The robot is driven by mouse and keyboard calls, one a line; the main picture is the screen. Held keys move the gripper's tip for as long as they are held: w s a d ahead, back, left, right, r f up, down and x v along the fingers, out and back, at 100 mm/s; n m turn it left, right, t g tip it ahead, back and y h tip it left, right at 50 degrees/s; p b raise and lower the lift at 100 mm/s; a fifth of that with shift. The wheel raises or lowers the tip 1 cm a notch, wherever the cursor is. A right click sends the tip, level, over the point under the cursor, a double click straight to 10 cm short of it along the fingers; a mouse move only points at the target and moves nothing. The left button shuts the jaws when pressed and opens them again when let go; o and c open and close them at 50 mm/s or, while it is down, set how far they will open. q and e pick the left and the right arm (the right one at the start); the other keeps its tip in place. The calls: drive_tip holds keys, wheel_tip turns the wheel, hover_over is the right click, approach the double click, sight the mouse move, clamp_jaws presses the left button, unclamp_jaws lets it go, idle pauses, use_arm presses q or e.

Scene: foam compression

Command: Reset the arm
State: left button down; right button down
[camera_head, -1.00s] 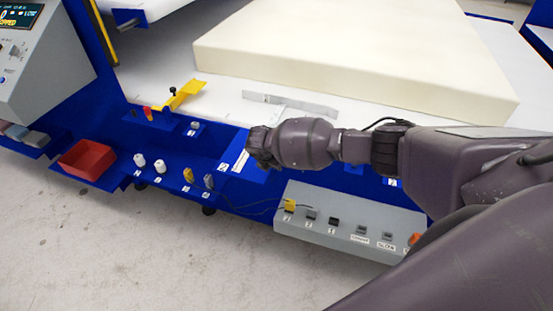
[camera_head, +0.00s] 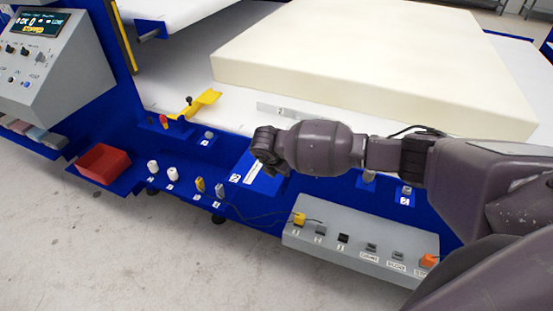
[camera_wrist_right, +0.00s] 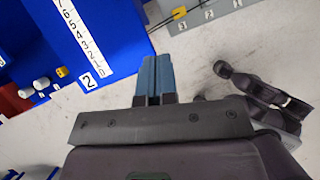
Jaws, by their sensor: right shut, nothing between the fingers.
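My right arm comes in from the right in the head view, and its wrist end (camera_head: 268,147) hangs over the blue front shelf of the machine. In the right wrist view the blue-grey fingers of my right gripper (camera_wrist_right: 154,78) are together with nothing between them. Beyond them is the blue plate with a white number scale (camera_wrist_right: 82,34) and a label "2". The same scale strip (camera_head: 258,176) shows beside my right wrist in the head view. A dark jointed part to the right of the fingers looks like another gripper, but I cannot be sure. My left arm is not in the head view.
A large cream foam block (camera_head: 375,60) lies on the white table. A grey box with buttons (camera_head: 360,250) is below my arm. A red bin (camera_head: 104,162), white and coloured pegs, a yellow clamp (camera_head: 203,103) and a control panel (camera_head: 50,50) are at left. The floor at front is clear.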

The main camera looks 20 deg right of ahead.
drive_tip(key=w+a+r+m+t+y, duration=0.5)
drive_tip(key=a+r, duration=0.1)
drive_tip(key=a, duration=0.4)
drive_tip(key=s+a+r+m+t+y, duration=0.3)
drive_tip(key=s+a+m+t+y, duration=0.2)
drive_tip(key=s+a+m+y, duration=0.15)
drive_tip(key=s+d+f+m+h, duration=0.2)
drive_tip(key=s+d+f+m, duration=0.2)
drive_tip(key=s, duration=0.5)
drive_tip(key=s+d+f+m+h, duration=0.3)
drive_tip(key=s+d+f, duration=0.4)
drive_tip(key=s+d, duration=0.1)
drive_tip(key=s+d+f+m+g+h, duration=0.1)
drive_tip(key=s+d+f+m, duration=0.3)
drive_tip(key=s, duration=0.6)
drive_tip(key=shift+s+d+f+m+h+b, duration=0.3)
drive_tip(key=shift+d+f+h, duration=0.35)
drive_tip(key=shift+d+f, duration=0.35)
